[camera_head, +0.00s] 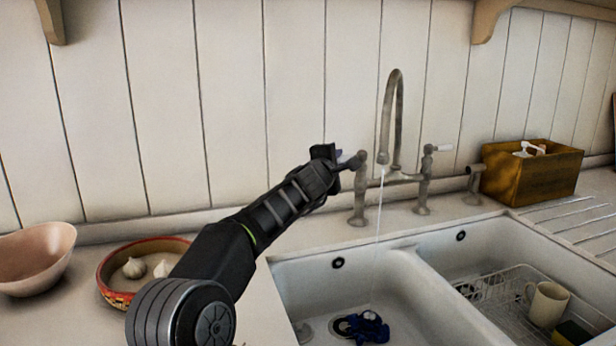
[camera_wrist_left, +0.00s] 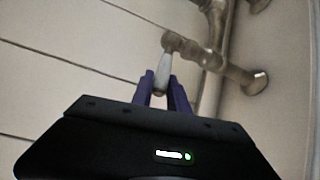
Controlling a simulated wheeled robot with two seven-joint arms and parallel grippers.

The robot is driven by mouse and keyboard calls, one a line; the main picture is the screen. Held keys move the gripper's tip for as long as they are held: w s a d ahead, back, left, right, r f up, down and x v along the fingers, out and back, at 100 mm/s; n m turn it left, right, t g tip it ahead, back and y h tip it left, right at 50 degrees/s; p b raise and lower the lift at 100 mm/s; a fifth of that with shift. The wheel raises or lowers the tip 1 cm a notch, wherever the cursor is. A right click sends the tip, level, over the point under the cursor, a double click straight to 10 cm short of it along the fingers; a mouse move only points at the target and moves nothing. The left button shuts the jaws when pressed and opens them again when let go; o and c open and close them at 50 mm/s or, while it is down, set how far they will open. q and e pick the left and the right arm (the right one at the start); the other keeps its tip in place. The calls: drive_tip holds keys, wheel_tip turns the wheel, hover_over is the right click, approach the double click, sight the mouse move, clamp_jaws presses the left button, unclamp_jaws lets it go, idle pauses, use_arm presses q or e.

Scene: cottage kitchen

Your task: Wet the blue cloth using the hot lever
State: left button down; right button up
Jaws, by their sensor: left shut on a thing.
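The bridge faucet (camera_head: 392,100) stands behind the double sink, with a thin water stream (camera_head: 378,220) running from its spout into the left basin. The blue cloth (camera_head: 366,328) lies crumpled on the floor of the left basin, by the drain; the stream comes down at or right beside it. My left gripper (camera_head: 342,161) is at the faucet's left lever (camera_head: 357,158). In the left wrist view, its purple fingers (camera_wrist_left: 164,92) are shut on the pale handle of that lever (camera_wrist_left: 163,72). My right gripper is in neither view.
The right lever (camera_head: 436,148) is free. A wooden box (camera_head: 532,184) stands on the counter at right. The right basin holds a wire rack (camera_head: 500,300) and a mug (camera_head: 547,304). A bowl with garlic (camera_head: 112,278) and a pink bowl (camera_head: 35,262) stand at left, near my arm.

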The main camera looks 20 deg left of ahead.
use_arm(q)
drive_tip(key=shift+s+d+f+y+b, duration=0.1)
drive_tip(key=shift+d+f+y+b, duration=0.2)
drive_tip(key=shift+d+f+b, duration=0.2)
drive_tip(key=shift+s+r+n+y+b, duration=0.1)
drive_tip(key=shift+r+n+y+b, duration=0.1)
drive_tip(key=shift+n+y+b, duration=0.3)
drive_tip(key=shift+r, duration=0.1)
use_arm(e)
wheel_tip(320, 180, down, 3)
use_arm(q)
drive_tip(key=c, duration=1.3)
unclamp_jaws()
drive_tip(key=shift+s+a+r, duration=0.1)
drive_tip(key=shift+r, duration=0.05)
